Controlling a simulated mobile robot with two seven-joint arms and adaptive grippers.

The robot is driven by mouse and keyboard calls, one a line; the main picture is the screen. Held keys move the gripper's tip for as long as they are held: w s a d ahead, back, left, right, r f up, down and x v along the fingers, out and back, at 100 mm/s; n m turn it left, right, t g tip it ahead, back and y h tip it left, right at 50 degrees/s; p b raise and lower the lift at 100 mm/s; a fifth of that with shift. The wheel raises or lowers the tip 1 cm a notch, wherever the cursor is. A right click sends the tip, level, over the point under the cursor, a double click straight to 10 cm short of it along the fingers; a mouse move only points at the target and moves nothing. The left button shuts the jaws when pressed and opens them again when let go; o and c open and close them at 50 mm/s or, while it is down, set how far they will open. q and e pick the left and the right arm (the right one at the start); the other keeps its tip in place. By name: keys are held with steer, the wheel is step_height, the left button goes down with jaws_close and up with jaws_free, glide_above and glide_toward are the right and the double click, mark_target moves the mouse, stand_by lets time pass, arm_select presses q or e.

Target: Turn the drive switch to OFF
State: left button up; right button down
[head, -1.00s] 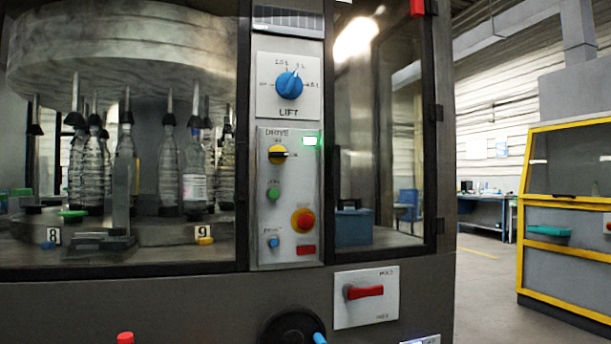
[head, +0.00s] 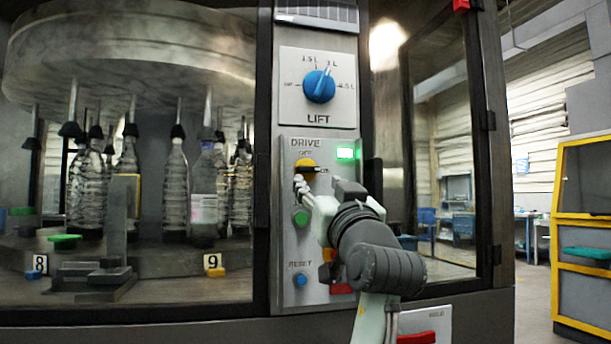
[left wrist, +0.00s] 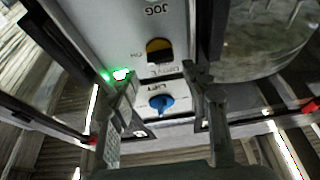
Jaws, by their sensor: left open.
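The drive switch (head: 307,168) is a yellow knob with a black bar, on the grey panel under the DRIVE label. Its bar lies sideways, toward the right-hand mark and away from the OFF mark above. A green lamp (head: 346,153) is lit beside it. My left gripper (head: 321,189) is open and empty just below and in front of the switch, partly covering the panel. In the left wrist view the switch (left wrist: 159,50) appears upside down, between and beyond the spread fingers (left wrist: 165,90); I see no contact. My right gripper is not in view.
The blue LIFT knob (head: 319,86) is above. A green button (head: 301,217) and blue RESET button (head: 300,280) are below; my arm hides part of the panel. A red handle (head: 417,338) is lower right. Bottles stand behind glass at left.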

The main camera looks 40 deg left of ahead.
mark_target(309, 172)
arm_select(q)
steer(key=p+x, duration=0.1)
steer(key=x, duration=0.5)
steer(key=shift+w+a+r+p, duration=0.15)
steer(key=shift+r+p, duration=0.1)
steer(key=shift+p, duration=0.15)
steer(key=shift+w+a+r, duration=0.1)
steer(key=shift+w+a, duration=0.2)
steer(key=shift+a, duration=0.05)
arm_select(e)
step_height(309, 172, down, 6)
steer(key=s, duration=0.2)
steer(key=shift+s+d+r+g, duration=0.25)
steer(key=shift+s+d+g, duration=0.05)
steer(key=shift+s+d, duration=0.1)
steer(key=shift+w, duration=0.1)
arm_select(q)
steer(key=c, duration=0.9)
